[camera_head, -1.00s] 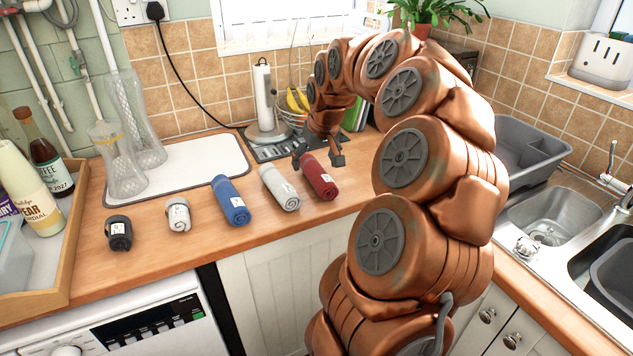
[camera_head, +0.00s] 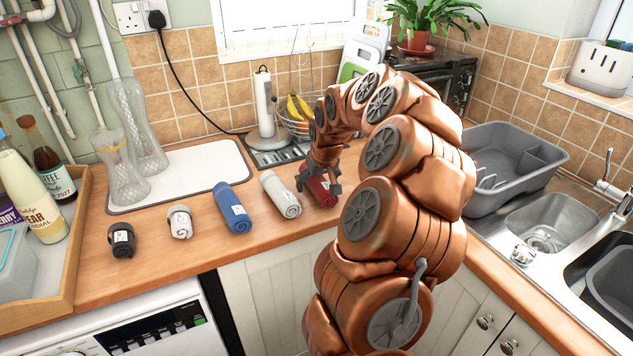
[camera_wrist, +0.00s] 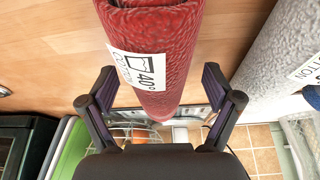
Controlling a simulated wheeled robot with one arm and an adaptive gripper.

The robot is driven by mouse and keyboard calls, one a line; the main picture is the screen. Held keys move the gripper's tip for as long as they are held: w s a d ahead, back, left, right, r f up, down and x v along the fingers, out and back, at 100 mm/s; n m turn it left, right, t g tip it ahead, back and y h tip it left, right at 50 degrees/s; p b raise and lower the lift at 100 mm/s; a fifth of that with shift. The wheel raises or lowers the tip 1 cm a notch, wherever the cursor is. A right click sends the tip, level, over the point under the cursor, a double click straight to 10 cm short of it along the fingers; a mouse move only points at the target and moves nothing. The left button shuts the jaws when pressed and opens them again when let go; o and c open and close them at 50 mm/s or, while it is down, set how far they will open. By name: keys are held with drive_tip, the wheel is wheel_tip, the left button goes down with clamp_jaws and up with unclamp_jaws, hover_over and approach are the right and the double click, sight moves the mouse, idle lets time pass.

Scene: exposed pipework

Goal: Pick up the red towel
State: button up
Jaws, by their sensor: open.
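The red towel (camera_head: 320,190) is a rolled bundle with a white label, at the right end of a row of rolled towels on the wooden counter. In the wrist view the red towel (camera_wrist: 160,45) fills the upper middle, its near end reaching between the fingers. My gripper (camera_head: 319,184) is low over the red towel in the head view and partly hides it. In the wrist view my gripper (camera_wrist: 160,104) is open, one finger on each side of the towel with visible gaps.
A light grey towel (camera_head: 280,194) lies close to the left of the red one; it also shows in the wrist view (camera_wrist: 280,60). A blue towel (camera_head: 232,208) and two smaller rolls lie further left. A paper towel holder (camera_head: 265,115) and fruit basket (camera_head: 293,120) stand behind.

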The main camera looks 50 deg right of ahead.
drive_tip(key=c, duration=1.5)
drive_tip(key=shift+w+r+b, duration=0.1)
drive_tip(key=shift+r+b, duration=0.45)
drive_tip(key=shift+r, duration=1.05)
drive_tip(key=shift+s+r, duration=0.2)
drive_tip(key=s+a+r+b, duration=0.1)
drive_tip(key=s+a+b, duration=0.3)
drive_tip(key=s, duration=1)
drive_tip(key=a, duration=0.2)
drive_tip(key=shift+s+a+r, duration=0.15)
drive_tip(key=shift+a+r, duration=0.05)
drive_tip(key=shift+a, duration=0.1)
